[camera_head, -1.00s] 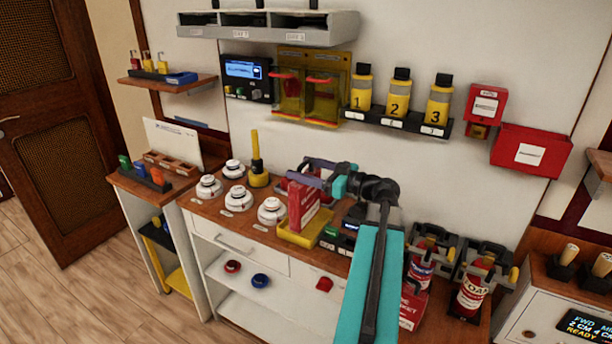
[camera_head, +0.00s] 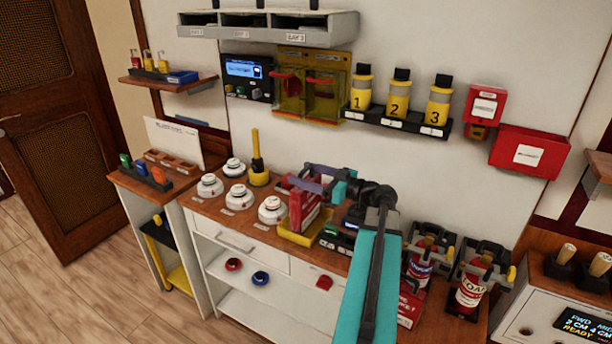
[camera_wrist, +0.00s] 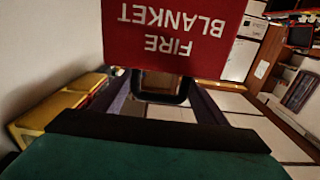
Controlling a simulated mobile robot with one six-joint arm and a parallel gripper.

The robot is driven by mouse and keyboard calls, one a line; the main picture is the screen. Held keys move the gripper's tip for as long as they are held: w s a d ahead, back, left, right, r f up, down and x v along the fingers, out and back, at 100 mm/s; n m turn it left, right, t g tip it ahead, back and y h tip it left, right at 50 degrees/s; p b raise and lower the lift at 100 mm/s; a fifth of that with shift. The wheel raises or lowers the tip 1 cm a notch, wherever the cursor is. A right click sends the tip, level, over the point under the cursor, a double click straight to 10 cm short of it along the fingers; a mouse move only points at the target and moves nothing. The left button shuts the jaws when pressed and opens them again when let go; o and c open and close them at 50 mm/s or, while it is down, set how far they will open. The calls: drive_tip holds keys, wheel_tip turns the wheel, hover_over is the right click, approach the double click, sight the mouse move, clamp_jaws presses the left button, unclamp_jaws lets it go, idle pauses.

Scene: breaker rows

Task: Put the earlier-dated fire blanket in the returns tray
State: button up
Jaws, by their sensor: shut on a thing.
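A red fire blanket box (camera_head: 304,210) is in my shut gripper (camera_head: 318,182). In the head view it is at the yellow tray (camera_head: 305,238) on the counter; I cannot tell whether it touches the tray floor. In the wrist view the box (camera_wrist: 185,35) fills the top middle, its white "FIRE BLANKET" lettering upside down. No date can be read on it. Another red box (camera_head: 411,306) with white marking stands on the counter to the right, partly hidden by my arm; I cannot tell what it is.
White round detectors (camera_head: 235,196) stand left of the tray, with a yellow cylinder (camera_head: 257,160) behind them. A small device with a display and green button (camera_head: 331,232) is just right of the tray. Red extinguishers (camera_head: 468,293) stand further right.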

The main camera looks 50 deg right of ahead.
drive_tip(key=shift+f, duration=0.55)
drive_tip(key=o, duration=2)
drive_tip(key=shift+s, duration=0.1)
drive_tip(key=b+v, duration=0.4)
drive_tip(key=v, duration=0.7)
drive_tip(key=shift+s, duration=0.4)
drive_tip(key=shift+d+r, duration=0.1)
drive_tip(key=shift+r, duration=0.1)
